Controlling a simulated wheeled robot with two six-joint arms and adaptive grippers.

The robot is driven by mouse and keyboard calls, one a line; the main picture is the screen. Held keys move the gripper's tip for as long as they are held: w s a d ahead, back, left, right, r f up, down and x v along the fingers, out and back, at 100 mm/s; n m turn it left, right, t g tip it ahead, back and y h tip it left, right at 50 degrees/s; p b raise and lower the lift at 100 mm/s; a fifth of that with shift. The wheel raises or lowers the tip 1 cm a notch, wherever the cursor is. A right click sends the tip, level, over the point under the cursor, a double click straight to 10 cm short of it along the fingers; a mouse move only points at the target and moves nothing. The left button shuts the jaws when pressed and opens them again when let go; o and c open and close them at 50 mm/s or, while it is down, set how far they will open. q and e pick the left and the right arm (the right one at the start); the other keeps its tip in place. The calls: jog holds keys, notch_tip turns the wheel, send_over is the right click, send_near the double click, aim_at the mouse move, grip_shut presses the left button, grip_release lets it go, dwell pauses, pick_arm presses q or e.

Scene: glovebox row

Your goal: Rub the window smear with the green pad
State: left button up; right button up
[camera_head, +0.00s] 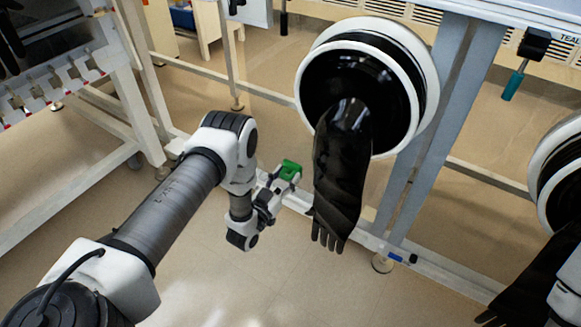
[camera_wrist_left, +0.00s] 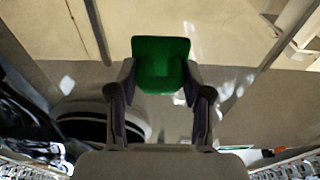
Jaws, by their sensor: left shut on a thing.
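My left gripper (camera_head: 281,180) is shut on the green pad (camera_head: 290,168), which sticks out beyond the fingertips. In the left wrist view the pad (camera_wrist_left: 160,62) sits between the two fingers of the left gripper (camera_wrist_left: 160,88). In the head view the pad is just left of a hanging black glove. I cannot make out the window smear for sure. Pale patches show in the left wrist view on both sides of the pad, and I cannot tell whether they are smear or reflections. My right gripper is not in view.
A round white glove port (camera_head: 421,58) with a hanging black glove (camera_head: 340,185) is close to the right of my left gripper. A second port (camera_head: 548,185) is at the right edge. A grey post (camera_head: 432,120) stands between them. Open floor (camera_head: 300,285) lies below.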

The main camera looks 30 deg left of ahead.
pick_arm(q)
jog(key=shift+s+a+r+p, duration=0.1)
jog(key=shift+s+p, duration=0.4)
jog(key=shift+s, duration=0.85)
jog(key=shift+s+p, duration=0.1)
jog(key=shift+p, duration=0.25)
jog(key=s+p, duration=0.2)
jog(key=p, duration=0.1)
jog(key=shift+s+a, duration=0.15)
jog(key=shift+s, duration=0.25)
